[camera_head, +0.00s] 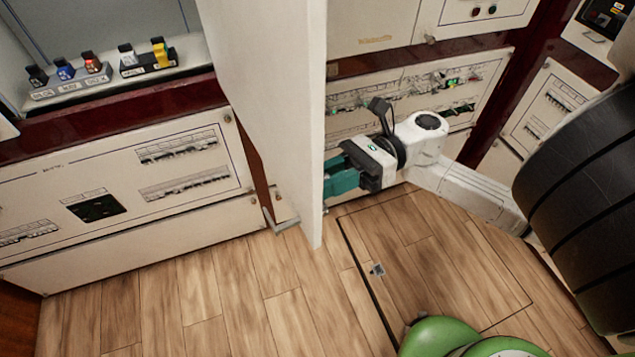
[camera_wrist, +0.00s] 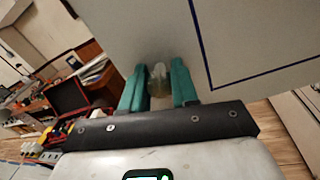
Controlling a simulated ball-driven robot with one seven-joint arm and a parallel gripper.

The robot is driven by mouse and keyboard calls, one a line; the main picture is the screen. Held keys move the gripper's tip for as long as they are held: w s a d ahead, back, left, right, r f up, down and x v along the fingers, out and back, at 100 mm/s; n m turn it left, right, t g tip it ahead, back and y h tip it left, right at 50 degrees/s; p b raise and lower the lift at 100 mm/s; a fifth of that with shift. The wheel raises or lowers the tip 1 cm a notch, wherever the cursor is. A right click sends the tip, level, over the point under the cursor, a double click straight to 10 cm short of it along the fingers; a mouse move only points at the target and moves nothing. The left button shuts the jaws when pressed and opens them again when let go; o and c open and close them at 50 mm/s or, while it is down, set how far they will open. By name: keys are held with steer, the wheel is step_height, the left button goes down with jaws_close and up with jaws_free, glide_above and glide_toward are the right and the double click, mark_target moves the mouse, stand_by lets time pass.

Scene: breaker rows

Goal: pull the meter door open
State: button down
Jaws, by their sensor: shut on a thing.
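The meter door (camera_head: 268,95) is a tall pale panel that stands swung out from the cabinet wall in the head view, its narrow edge turned towards me. In the wrist view its pale face (camera_wrist: 255,30) with a dark blue line fills the upper right. A small pale, rounded knob (camera_wrist: 158,86) sits on this face near its left edge. My gripper (camera_head: 340,176) is at the right side of the door. In the wrist view its teal fingers (camera_wrist: 158,72) are shut on the knob, one on each side. The knob is hidden in the head view.
A recess with coloured switches (camera_head: 90,66) is left of the door. Breaker panels (camera_head: 130,180) line the wall below it and to the right. The wooden floor (camera_head: 230,300) in front is clear, with a hatch outline (camera_head: 440,250). The wrist view shows a cluttered desk (camera_wrist: 85,75).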

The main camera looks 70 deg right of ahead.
steer(key=c, duration=0.8)
jaws_free()
steer(key=shift+c, duration=0.2)
steer(key=b+v, duration=0.3)
steer(key=v, duration=0.7)
steer(key=shift+s+d, duration=0.25)
